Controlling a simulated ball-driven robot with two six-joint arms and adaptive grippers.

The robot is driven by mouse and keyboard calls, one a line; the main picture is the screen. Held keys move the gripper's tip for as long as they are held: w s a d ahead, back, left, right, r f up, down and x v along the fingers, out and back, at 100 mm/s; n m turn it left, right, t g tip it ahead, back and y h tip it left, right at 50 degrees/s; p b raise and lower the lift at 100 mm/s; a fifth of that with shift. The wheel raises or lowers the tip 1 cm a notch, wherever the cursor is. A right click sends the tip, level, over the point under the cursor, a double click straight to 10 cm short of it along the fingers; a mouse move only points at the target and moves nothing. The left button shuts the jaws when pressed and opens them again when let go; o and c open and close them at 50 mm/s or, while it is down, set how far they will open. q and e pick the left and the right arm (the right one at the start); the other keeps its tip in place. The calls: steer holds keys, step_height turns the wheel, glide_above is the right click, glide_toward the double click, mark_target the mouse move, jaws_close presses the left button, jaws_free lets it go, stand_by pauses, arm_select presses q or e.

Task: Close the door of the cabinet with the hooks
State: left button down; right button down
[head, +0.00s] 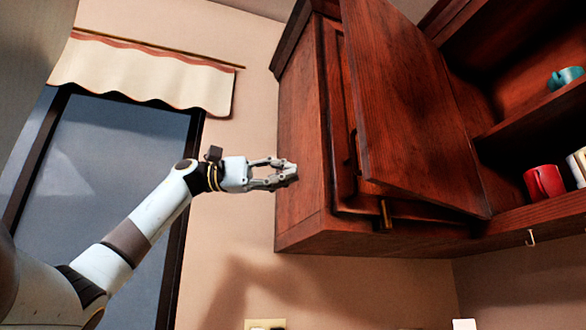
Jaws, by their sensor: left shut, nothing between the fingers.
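The dark red wood wall cabinet (300,130) fills the upper right. Its large door (410,95) stands open, swung out from the front, with shelves showing to its right. A small metal hook (531,237) hangs under the cabinet on the right, and a brass-coloured piece (385,214) shows below the door. My left gripper (290,172) is shut and empty, in front of or beside the cabinet's left side panel, left of the open door. I cannot tell whether it touches the panel. My right gripper is out of view.
On the shelves are a teal cup (566,77), a red mug (543,182) and a pale mug (578,165) at the right edge. A window (110,180) with a cream valance (150,75) is on the left. The wall below the cabinet is mostly clear.

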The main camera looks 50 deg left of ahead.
arm_select(q)
steer(key=w+d+p, duration=0.4)
steer(key=d, duration=0.6)
steer(key=shift+a, duration=0.1)
steer(key=shift+s, duration=0.1)
